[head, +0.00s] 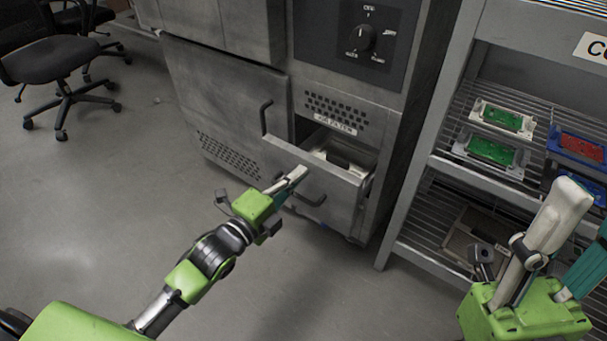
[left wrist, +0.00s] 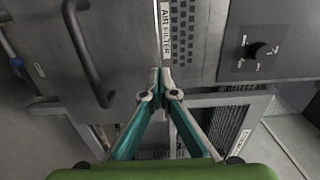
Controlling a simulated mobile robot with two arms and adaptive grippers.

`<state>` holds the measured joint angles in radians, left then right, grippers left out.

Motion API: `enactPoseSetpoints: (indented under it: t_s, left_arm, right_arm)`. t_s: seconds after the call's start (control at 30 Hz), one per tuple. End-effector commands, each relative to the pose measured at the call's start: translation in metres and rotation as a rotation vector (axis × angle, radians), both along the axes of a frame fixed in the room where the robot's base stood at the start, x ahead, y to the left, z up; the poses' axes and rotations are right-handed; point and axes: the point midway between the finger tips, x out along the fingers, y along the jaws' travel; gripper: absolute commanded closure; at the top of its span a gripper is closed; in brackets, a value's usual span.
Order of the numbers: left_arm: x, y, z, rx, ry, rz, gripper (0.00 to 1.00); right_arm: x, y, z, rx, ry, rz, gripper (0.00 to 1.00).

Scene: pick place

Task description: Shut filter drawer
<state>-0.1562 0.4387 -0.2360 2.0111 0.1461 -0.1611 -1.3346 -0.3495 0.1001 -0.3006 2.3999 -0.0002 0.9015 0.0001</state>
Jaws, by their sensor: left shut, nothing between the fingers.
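The filter drawer (head: 322,189) stands pulled out of the grey cabinet, below an air filter label, with part of its inside showing. A dark bar handle (head: 308,199) is on its front. My left gripper (head: 300,174) is shut and empty, with its tips at the upper left of the drawer front. In the left wrist view its fingertips (left wrist: 160,78) meet near the air filter label (left wrist: 166,30). I cannot tell whether they touch the drawer. My right gripper (head: 582,232) is at the lower right, away from the drawer, with its fingers apart.
A closed cabinet door (head: 225,105) with a vertical handle is left of the drawer. A control panel with a knob (head: 365,37) is above. A wire rack (head: 450,165) holding circuit boards stands right. An office chair (head: 52,62) is far left; the floor before the cabinet is clear.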

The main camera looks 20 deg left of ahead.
Motion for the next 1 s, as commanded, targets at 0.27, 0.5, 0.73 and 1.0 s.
enactPoseSetpoints:
  t_s: [0.27,0.5,0.73,1.0]
  left_arm:
    - [0.021,-0.007,0.0,-0.002,-0.002,0.0,1.0]
    - [0.022,-0.008,0.0,0.0,0.0,0.0,1.0]
    - [0.026,-0.01,0.001,-0.001,-0.001,0.0,1.0]
    - [0.074,-0.027,0.003,0.0,-0.002,0.0,1.0]
  right_arm:
    - [0.0,0.0,-0.01,-0.001,0.0,0.0,0.6]
    - [0.001,0.0,-0.009,-0.001,-0.001,0.0,0.6]
    - [0.001,0.0,-0.007,-0.001,-0.003,0.0,0.6]
    - [0.0,0.0,0.002,-0.001,-0.004,-0.001,0.6]
